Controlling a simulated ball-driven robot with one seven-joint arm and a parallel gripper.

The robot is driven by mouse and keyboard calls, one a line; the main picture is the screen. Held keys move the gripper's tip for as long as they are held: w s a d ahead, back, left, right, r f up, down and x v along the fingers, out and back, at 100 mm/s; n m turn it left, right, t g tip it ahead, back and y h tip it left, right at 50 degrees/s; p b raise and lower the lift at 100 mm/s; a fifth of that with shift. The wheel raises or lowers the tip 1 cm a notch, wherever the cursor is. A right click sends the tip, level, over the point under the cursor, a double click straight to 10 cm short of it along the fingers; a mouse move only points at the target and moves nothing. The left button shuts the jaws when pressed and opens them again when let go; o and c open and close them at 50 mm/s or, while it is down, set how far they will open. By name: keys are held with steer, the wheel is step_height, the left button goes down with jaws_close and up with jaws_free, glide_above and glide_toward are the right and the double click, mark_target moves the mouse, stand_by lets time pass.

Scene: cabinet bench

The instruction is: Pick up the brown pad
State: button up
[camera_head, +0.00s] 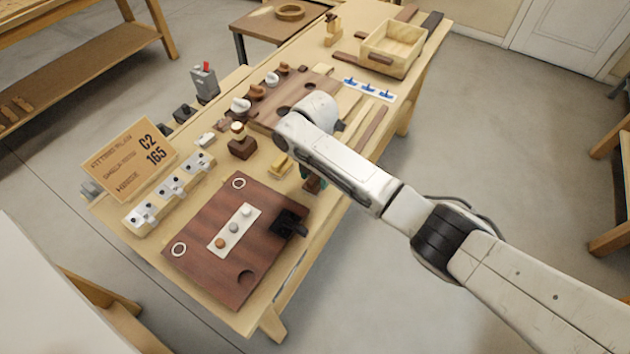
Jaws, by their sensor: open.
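A small brown piece (315,185) lies on the bench near its right edge, partly covered by my arm; it may be the brown pad, but I cannot tell for sure. My gripper (305,171) points down just above or beside it, mostly hidden behind my wrist. Its jaws are open, and I see nothing held in them. Whether the fingers touch the brown piece is hidden.
A dark brown board (205,224) with a button strip and a black fitting lies at the front. A yellow block (280,165) and a brown block with a knob (242,147) stand close by.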

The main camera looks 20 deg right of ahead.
mark_target(315, 176)
jaws_close()
stand_by(0.4)
steer(key=shift+r, duration=0.5)
step_height(315, 176, up, 2)
steer(key=shift+r, duration=0.2)
steer(key=s+d+r+p, duration=0.4)
steer(key=s+r+p, duration=0.3)
steer(key=s, duration=0.6)
steer(key=shift+s+d+r, duration=0.15)
steer(key=shift+r, duration=1.15)
